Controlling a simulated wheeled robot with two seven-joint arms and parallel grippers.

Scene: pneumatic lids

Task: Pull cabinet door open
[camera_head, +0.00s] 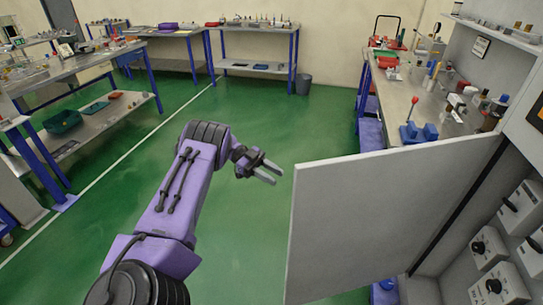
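The cabinet door (385,220) is a flat light grey panel at the right centre. It stands swung out from the grey cabinet (462,225) at the right edge, with its hinge side near a dark vertical gap. My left arm comes in from the lower left. Its gripper (273,173) is just left of the door's free edge in the picture and looks apart from it. Its two light fingers are spread with nothing between them. No handle shows on the visible face of the door. My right gripper is not in view.
Boxes with black knobs (490,248) sit on the cabinet side at the right. A cluttered workbench (405,100) stands behind the door. More benches (60,75) line the left and back. The green floor in the middle is clear.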

